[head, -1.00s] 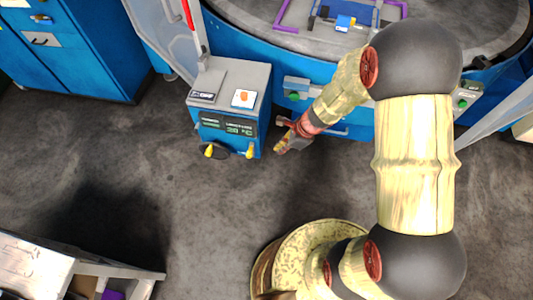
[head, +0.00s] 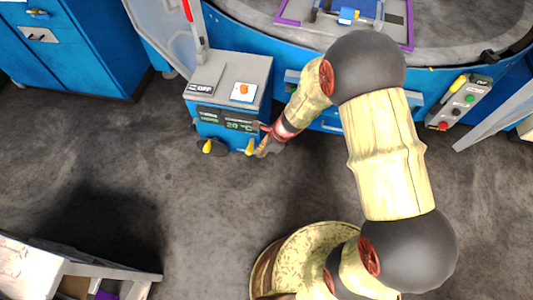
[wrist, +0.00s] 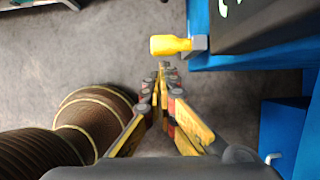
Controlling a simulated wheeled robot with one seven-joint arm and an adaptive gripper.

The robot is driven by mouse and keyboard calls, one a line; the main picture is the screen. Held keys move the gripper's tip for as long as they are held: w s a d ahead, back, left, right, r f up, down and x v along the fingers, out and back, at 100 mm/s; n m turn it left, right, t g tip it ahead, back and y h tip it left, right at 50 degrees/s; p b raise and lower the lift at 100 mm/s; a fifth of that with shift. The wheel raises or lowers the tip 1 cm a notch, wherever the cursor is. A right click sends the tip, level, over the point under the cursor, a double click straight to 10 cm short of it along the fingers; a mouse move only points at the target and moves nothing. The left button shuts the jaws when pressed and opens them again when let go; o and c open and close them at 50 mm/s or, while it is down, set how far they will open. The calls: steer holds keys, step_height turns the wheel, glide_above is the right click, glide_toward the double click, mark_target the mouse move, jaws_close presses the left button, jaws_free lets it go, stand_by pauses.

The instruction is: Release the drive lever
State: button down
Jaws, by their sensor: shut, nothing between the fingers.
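A blue cabinet (head: 222,133) with a grey sloped top has two yellow-handled levers low on its front. The left yellow lever (head: 207,147) is clear of my gripper. The right yellow lever (head: 251,146) is just left of my gripper (head: 264,150). In the wrist view my gripper (wrist: 163,68) is shut and empty, its tips just below a yellow handle (wrist: 170,45) on a grey mount. I cannot tell whether they touch. Another yellow-handled lever (head: 459,83) is on the grey button panel (head: 462,104) at right. No label shows which is the drive lever.
The cabinet top carries an OFF plate (head: 204,87) and an orange button (head: 243,90); a display (head: 239,126) reads 20 °C. A large blue round machine (head: 270,42) stands behind. A red-handled bar (head: 188,11) rises beside it. The grey floor (head: 190,220) in front is clear.

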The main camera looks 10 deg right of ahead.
stand_by(0.3)
steer(key=shift+w+a+r+p, duration=0.25)
steer(key=shift+a+p, duration=0.15)
steer(key=shift+a, duration=0.25)
steer(key=shift+w+a+r+p, duration=0.25)
steer(key=shift+a+p, duration=0.15)
steer(key=shift+a, duration=0.2)
